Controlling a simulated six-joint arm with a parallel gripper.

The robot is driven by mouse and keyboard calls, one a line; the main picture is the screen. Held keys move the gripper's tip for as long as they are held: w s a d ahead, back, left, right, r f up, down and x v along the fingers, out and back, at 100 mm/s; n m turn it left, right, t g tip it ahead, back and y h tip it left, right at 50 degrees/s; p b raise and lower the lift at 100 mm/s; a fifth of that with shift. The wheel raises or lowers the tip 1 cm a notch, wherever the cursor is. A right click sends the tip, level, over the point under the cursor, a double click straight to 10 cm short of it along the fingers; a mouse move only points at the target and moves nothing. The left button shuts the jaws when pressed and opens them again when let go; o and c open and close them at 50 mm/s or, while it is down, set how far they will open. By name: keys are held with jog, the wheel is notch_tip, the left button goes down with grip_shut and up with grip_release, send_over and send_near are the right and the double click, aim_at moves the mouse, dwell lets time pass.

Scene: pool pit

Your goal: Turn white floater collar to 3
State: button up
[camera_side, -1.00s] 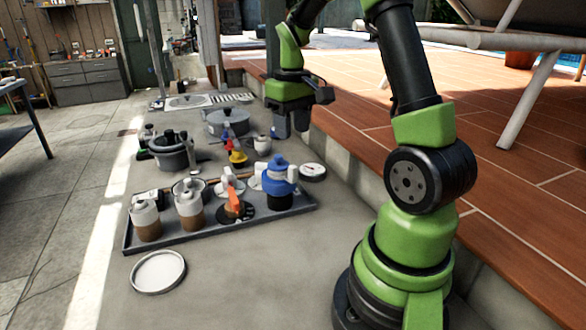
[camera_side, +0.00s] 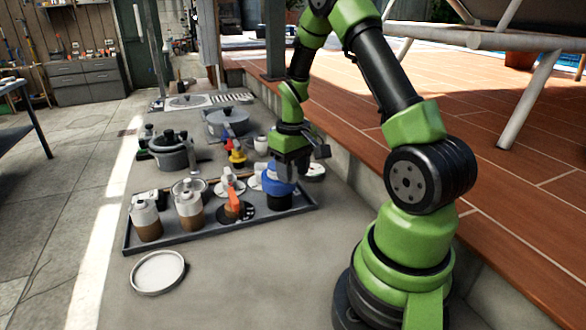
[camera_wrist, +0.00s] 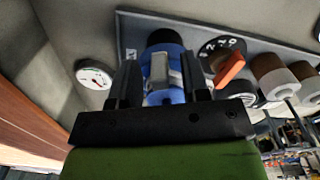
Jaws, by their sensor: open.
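My gripper (camera_side: 290,160) is open, pointing down over the blue body (camera_side: 276,187) at the tray's right end. In the wrist view, its fingers (camera_wrist: 160,82) stand either side of the blue body (camera_wrist: 178,96), which has a pale upright piece (camera_wrist: 165,72) and a black base. I cannot tell whether the fingers touch it. An orange pointer (camera_side: 233,202) on a black numbered dial (camera_wrist: 209,46) sits beside it. Two white-topped cylinders with brown lower parts (camera_side: 146,220) (camera_side: 189,211) stand further left. No part is clearly marked as the white floater collar, and its setting is unreadable.
The grey tray (camera_side: 222,228) holds these things. A round white gauge (camera_side: 315,171) lies just right of it, and a white dish (camera_side: 158,271) lies in front. Pots (camera_side: 174,155) and a red-and-yellow item (camera_side: 236,157) stand behind. A brick-tiled ledge (camera_side: 450,165) rises to the right.

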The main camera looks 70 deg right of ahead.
grip_shut()
